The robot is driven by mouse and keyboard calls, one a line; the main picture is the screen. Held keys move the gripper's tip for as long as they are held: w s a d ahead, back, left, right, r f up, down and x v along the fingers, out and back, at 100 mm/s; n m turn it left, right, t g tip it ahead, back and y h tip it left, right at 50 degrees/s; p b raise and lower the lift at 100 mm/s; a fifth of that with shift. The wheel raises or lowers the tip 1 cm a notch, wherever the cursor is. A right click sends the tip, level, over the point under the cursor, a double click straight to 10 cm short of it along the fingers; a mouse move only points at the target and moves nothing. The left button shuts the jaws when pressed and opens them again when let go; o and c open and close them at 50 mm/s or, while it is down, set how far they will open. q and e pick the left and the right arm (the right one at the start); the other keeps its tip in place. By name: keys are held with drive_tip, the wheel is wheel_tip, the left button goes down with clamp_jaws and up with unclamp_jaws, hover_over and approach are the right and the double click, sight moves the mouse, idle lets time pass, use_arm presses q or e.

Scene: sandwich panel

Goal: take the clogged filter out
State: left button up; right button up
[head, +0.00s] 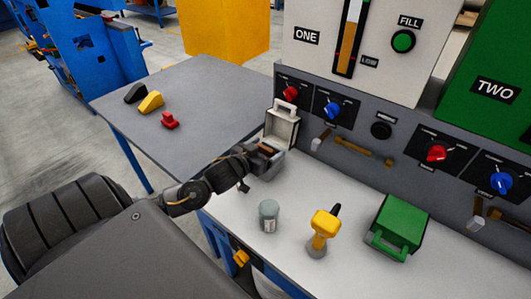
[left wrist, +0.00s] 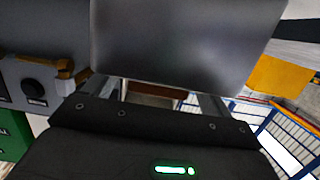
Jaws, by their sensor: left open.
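A pale cover with a handle (head: 283,122) stands upright against the lower left end of the panel. In the left wrist view a large grey plate (left wrist: 185,45), seemingly this cover, fills the top. A brown piece (head: 268,149), which looks like the clogged filter, shows just below it. It also shows as a narrow brown strip (left wrist: 165,92) in the left wrist view. My left gripper (head: 264,160) is open beside the brown piece, its fingers on either side in the left wrist view. I cannot tell whether they touch it. My right gripper is not in view.
On the white bench (head: 345,270) stand a grey canister (head: 268,216), a yellow tool (head: 323,225) and a green box (head: 400,226). A grey side table (head: 200,95) holds black, yellow and red pieces. Knobs and brown levers (head: 363,151) stick out from the panel.

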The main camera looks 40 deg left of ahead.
use_arm(q)
drive_tip(key=shift+w+f, duration=0.2)
drive_tip(key=shift+w, duration=0.5)
drive_tip(key=shift+c, duration=0.4)
drive_tip(key=c, duration=1)
drive_tip(key=shift+r, duration=0.15)
